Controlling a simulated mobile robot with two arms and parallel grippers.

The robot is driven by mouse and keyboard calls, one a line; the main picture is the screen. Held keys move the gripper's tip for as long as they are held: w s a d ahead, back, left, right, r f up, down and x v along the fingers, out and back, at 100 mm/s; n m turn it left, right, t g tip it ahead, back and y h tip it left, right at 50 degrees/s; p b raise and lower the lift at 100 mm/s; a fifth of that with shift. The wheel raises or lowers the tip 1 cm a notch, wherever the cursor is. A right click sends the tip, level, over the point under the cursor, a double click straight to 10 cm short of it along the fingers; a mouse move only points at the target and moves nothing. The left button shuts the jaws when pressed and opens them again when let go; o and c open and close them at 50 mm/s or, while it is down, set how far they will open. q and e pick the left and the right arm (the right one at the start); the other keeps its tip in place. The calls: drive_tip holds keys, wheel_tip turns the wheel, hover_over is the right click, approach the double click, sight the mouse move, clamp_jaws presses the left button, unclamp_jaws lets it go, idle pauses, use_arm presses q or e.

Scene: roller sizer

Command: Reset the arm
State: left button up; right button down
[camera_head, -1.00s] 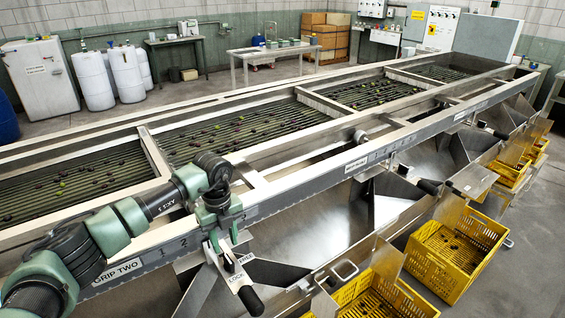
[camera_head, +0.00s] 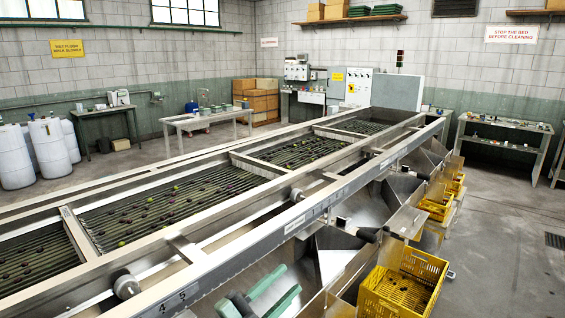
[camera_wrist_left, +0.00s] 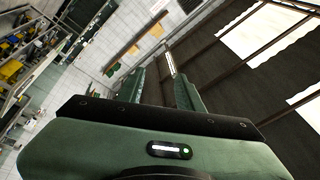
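My left gripper (camera_head: 276,291) shows at the bottom of the head view, in front of the sizer's side rail. Its two green fingers stand apart with nothing between them. In the left wrist view the gripper (camera_wrist_left: 158,78) also has its fingers apart and empty, with the wall and dark roof beyond them. The rest of the left arm is out of the head view. My right gripper is in neither view.
The long roller sizer (camera_head: 238,231) carries dark and green fruit on its rollers. A yellow crate (camera_head: 402,290) stands under the chutes at the lower right. A side table (camera_head: 505,124) stands at the back right. The floor at the right is clear.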

use_arm(q)
drive_tip(key=s+a+f+n+y, duration=0.2)
drive_tip(key=a+f+n+y, duration=0.4)
drive_tip(key=a+n+y, duration=0.25)
drive_tip(key=s+a+f+n+y, duration=0.2)
drive_tip(key=a+f+n+y, duration=0.3)
drive_tip(key=a+n+y, duration=0.3)
drive_tip(key=s+a+f+g+h, duration=0.1)
drive_tip(key=s+f+g, duration=0.35)
drive_tip(key=s, duration=0.45)
drive_tip(key=s+a+f+n+g, duration=0.1)
drive_tip(key=s+a+f+g, duration=0.15)
drive_tip(key=s+f, duration=0.4)
drive_tip(key=s+f+g+h, duration=0.1)
drive_tip(key=s+f+g, duration=0.25)
drive_tip(key=s, duration=0.65)
wheel_tip(320, 180, down, 27)
drive_tip(key=s+g+b, duration=0.1)
drive_tip(key=s+g, duration=0.1)
drive_tip(key=s+a+f, duration=0.3)
drive_tip(key=s+f, duration=1.3)
drive_tip(key=f, duration=0.1)
drive_tip(key=shift+s+a+g+b, duration=0.2)
drive_tip(key=shift+g+b, duration=0.25)
drive_tip(key=shift+y, duration=0.25)
